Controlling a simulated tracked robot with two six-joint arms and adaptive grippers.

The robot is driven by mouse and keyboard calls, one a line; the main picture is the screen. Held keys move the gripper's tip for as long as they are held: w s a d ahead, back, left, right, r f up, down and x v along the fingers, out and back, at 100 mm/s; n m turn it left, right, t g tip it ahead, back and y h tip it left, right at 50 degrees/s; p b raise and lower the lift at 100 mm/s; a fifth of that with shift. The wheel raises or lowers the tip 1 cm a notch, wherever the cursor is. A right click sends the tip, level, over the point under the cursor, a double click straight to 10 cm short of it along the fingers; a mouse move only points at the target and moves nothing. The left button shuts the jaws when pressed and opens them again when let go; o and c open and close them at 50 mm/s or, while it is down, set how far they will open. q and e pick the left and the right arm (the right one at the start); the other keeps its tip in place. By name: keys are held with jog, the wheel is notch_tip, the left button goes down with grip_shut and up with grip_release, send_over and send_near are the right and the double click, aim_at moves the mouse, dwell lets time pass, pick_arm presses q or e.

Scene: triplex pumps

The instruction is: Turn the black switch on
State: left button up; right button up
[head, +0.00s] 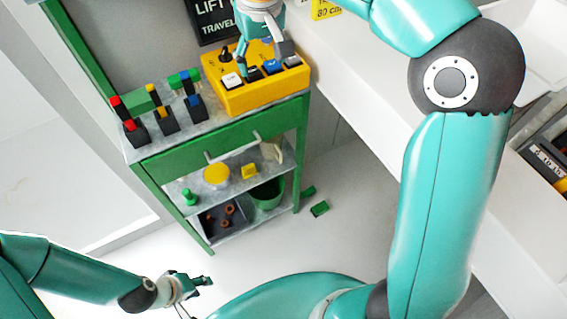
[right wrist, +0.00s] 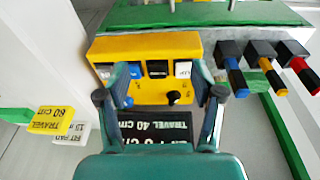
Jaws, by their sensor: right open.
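A yellow control box (head: 235,97) stands on the green cabinet. Its row of rocker switches includes a black one (head: 253,74), between a white switch (head: 231,80) and a blue-topped one (head: 271,67). In the right wrist view the black switch (right wrist: 157,69) lies between the blue-topped and a white switch. My right gripper (head: 265,60) is open and empty over the box, its fingers spread on either side of the middle switches. I cannot tell whether a finger touches the box. My left gripper (head: 196,284) is low, away from the box; its finger opening is unclear.
A black knob (right wrist: 174,97) and a blue knob (right wrist: 128,101) sit on the box. Beside it stand levers with red (head: 130,125), yellow (head: 160,111) and blue (head: 192,97) parts. A black sign (head: 214,20) is behind. Green pieces (head: 319,208) lie on the floor.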

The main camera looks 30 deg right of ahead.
jog(key=s+a+f+g+y+p, duration=0.1)
jog(key=s+f+p, duration=0.3)
jog(key=f, duration=0.8)
jog(key=s+a+f+g+y+p, duration=0.1)
jog(key=s+f+g+p, duration=0.2)
jog(key=f, duration=0.9)
jog(key=shift+s+f+g+p, duration=0.35)
jog(key=shift+s+g, duration=0.05)
jog(key=shift+s, duration=1.2)
